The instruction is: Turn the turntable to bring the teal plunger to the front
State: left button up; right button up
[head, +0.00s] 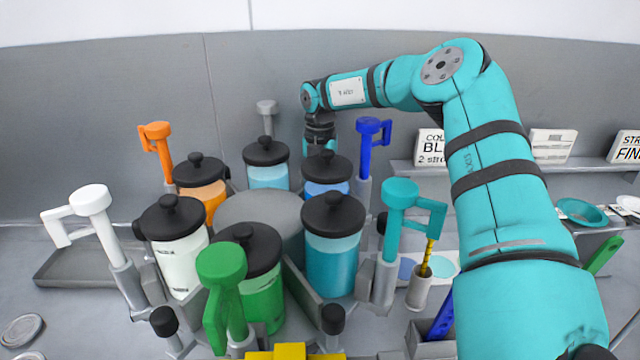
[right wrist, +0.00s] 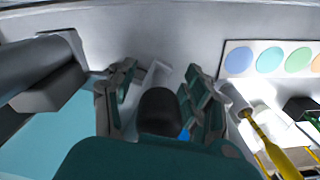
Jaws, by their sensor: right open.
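The grey turntable (head: 260,212) carries a ring of lidded jars with coloured plungers. The teal plunger (head: 402,196) stands at the right front, beside the teal jar (head: 333,262). The green plunger (head: 222,268) is at the front, nearest me. White (head: 91,200), orange (head: 155,130), grey (head: 266,108) and blue (head: 369,130) plungers stand around the rest. My right arm reaches over to the back; its hand is mostly hidden behind the blue jar (head: 327,187). In the right wrist view my right gripper (right wrist: 160,88) is open, with a black knob (right wrist: 158,108) between its fingers. My left gripper is out of view.
Black-topped posts (head: 333,319) stand around the turntable's edge. A cup (head: 420,288) with a yellow stick stands right of the teal plunger. A shelf with sign cards (head: 553,145) is at the back right. A grey tray (head: 75,268) lies at the left.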

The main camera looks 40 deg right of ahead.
grip_shut()
dwell(0.3)
jog(key=shift+s, duration=0.15)
